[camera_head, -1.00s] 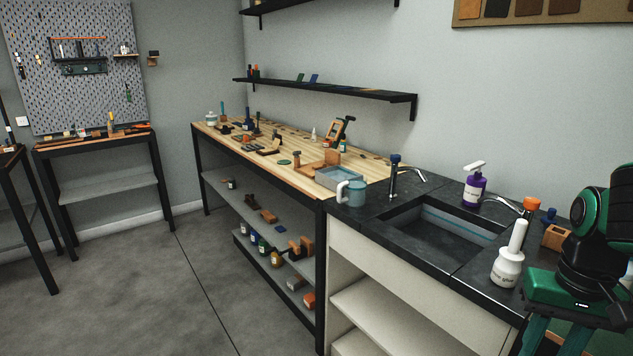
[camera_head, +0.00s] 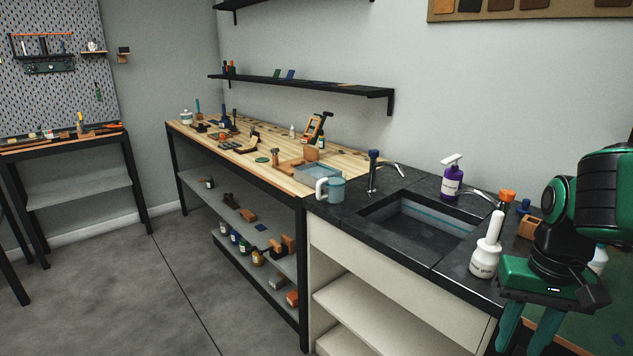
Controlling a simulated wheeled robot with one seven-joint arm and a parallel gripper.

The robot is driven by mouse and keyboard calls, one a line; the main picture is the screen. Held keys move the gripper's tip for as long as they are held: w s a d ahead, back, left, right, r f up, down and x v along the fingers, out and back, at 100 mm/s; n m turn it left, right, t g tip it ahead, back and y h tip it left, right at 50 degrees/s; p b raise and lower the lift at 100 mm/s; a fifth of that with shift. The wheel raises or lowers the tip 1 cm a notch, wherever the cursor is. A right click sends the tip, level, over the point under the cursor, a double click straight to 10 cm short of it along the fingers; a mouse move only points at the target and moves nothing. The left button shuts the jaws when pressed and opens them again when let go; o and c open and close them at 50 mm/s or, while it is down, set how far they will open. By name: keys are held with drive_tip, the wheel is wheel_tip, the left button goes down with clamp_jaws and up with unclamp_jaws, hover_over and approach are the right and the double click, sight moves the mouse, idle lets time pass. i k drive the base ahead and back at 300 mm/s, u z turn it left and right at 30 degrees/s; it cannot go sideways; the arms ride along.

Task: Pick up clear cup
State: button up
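A bluish, see-through-looking cup (camera_head: 337,190) with a white handle on its left stands upright on the dark counter's left end, beside the sink and the wooden bench. It is the only thing I see that looks like the clear cup. My gripper (camera_head: 527,338) is at the lower right, pointing down, with its two green fingers apart. Nothing shows between the fingers, but their tips are near the picture's bottom edge. The gripper is well to the right of the cup, with the sink between them.
A dark sink (camera_head: 418,222) with taps is set in the counter. A white bottle (camera_head: 485,258) stands close to my gripper, and a purple pump bottle (camera_head: 452,180) stands behind the sink. A shallow translucent tray (camera_head: 318,173) sits behind the cup. The floor (camera_head: 150,300) at left is clear.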

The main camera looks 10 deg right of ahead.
sight(334, 180)
drive_tip(key=u, duration=0.65)
drive_tip(key=i, duration=1.2)
drive_tip(key=u, duration=0.2)
